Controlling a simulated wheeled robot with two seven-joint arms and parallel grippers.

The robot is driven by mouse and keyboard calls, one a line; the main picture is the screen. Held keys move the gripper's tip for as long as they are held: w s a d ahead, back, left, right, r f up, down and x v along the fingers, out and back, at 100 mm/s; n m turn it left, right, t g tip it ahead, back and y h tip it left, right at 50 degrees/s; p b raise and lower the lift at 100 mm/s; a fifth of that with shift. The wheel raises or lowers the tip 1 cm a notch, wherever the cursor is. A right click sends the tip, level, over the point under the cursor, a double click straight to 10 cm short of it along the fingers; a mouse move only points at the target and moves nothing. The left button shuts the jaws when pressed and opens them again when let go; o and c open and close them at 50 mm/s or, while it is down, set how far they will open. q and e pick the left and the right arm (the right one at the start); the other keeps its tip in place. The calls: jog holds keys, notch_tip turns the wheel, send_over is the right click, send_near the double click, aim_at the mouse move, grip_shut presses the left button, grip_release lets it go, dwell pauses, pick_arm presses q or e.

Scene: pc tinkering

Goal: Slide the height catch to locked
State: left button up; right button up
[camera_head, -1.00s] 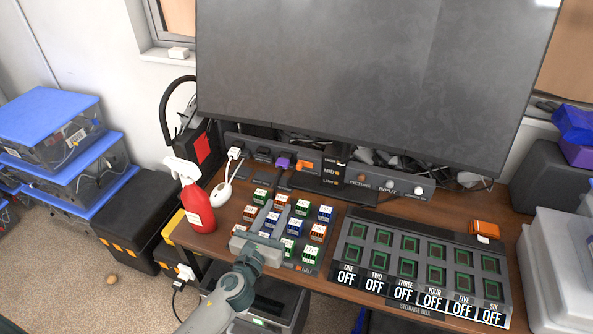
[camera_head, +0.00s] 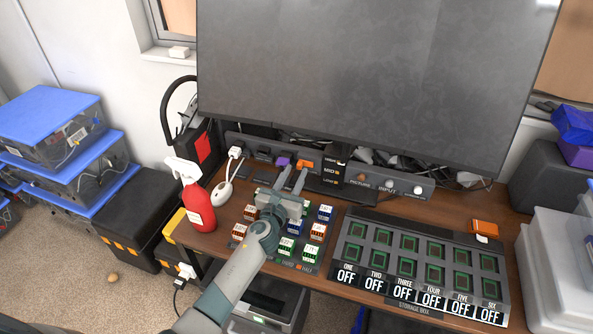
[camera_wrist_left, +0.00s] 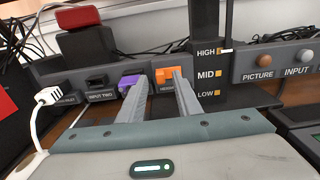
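The height catch (camera_head: 305,164) is an orange block on the dark control strip behind the desk. In the left wrist view the orange catch (camera_wrist_left: 165,74) sits above a label starting "HEIGH", partly hidden by a finger. My left gripper (camera_head: 293,172) is open and empty, its fingers pointing at the strip. In the wrist view the left gripper's (camera_wrist_left: 158,84) right finger overlaps the orange catch and its left finger reaches towards the purple plug (camera_wrist_left: 129,81). I cannot tell whether a finger touches the catch. My right gripper is not in view.
The monitor (camera_head: 370,70) stands behind the strip, with a HIGH, MID, LOW scale (camera_wrist_left: 211,75) on its stand. Labelled blocks (camera_head: 318,232) lie under and around my left arm. A red spray bottle (camera_head: 198,205) stands left; a storage box (camera_head: 420,306) lies right.

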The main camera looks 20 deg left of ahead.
aim_at(308, 163)
pick_arm(q)
jog(key=shift+w, duration=1.1)
grip_shut()
jog(key=shift+d, duration=1.25)
grip_release()
jog(key=shift+s, duration=0.15)
